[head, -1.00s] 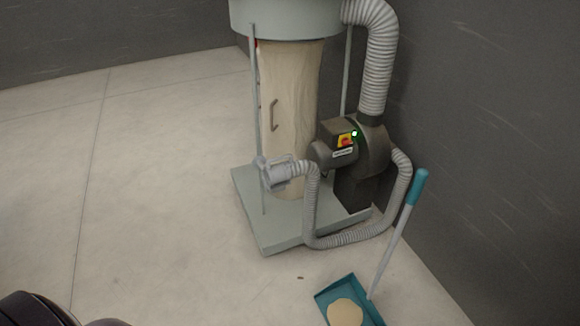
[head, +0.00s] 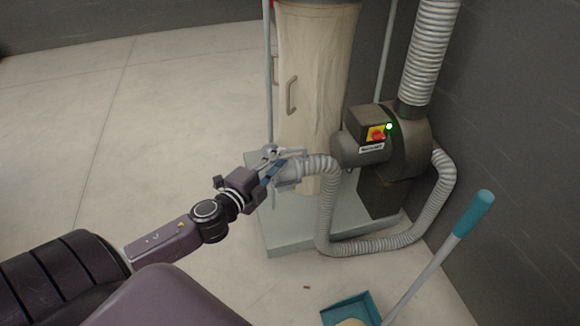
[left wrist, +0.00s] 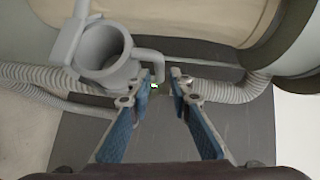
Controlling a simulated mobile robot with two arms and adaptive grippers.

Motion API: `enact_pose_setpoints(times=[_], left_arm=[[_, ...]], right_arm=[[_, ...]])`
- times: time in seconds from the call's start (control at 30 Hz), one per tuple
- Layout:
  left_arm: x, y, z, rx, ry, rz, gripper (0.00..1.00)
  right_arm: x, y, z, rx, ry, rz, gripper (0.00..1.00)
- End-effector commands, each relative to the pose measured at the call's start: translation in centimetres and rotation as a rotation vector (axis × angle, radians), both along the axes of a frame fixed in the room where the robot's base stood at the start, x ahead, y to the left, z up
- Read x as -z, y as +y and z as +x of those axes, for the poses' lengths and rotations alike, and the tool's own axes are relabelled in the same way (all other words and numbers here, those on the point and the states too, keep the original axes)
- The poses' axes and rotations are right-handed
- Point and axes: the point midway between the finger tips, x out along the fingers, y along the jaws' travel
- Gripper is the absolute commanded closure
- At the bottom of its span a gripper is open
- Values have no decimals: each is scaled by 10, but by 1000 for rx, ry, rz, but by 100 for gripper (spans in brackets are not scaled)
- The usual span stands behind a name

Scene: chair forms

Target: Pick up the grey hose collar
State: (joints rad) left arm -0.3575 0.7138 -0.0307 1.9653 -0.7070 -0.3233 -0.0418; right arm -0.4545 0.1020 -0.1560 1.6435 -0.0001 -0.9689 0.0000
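The grey hose collar (head: 288,180) is a short wide ring at the free end of the ribbed grey hose (head: 327,205), beside the extractor's upright post. In the left wrist view the collar (left wrist: 103,48) shows its round open mouth, with a bent handle at its right side. My left gripper (head: 284,160) reaches the collar and partly hides it. In the left wrist view its two blue-padded fingers (left wrist: 164,84) are apart, and the handle's lower end lies at or between the fingertips. I cannot tell whether they touch. My right gripper is not in view.
The dust extractor has a pale bag (head: 315,75), a dark blower (head: 395,145) with a red switch, and a grey-green base plate (head: 290,238). A teal dustpan (head: 350,308) and its teal-gripped handle (head: 473,213) stand at front right. Open floor (head: 130,120) lies left.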

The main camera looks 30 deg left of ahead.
Motion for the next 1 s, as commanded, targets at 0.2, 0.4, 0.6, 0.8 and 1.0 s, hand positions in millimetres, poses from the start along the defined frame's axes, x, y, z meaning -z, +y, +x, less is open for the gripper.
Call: enact_pose_setpoints(times=[0.2, 0.4, 0.6, 0.8, 1.0], left_arm=[[2, 1, 18, -1, -1, 1, 81], [6, 2, 43, -2, 0, -1, 81], [8, 2, 54, -2, 2, -2, 81], [8, 2, 54, -2, 3, -2, 81], [8, 2, 53, -2, 3, -2, 100]], right_arm=[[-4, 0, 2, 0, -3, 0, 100], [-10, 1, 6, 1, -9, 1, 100], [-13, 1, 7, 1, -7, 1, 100], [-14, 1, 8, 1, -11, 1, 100], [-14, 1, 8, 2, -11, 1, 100]])
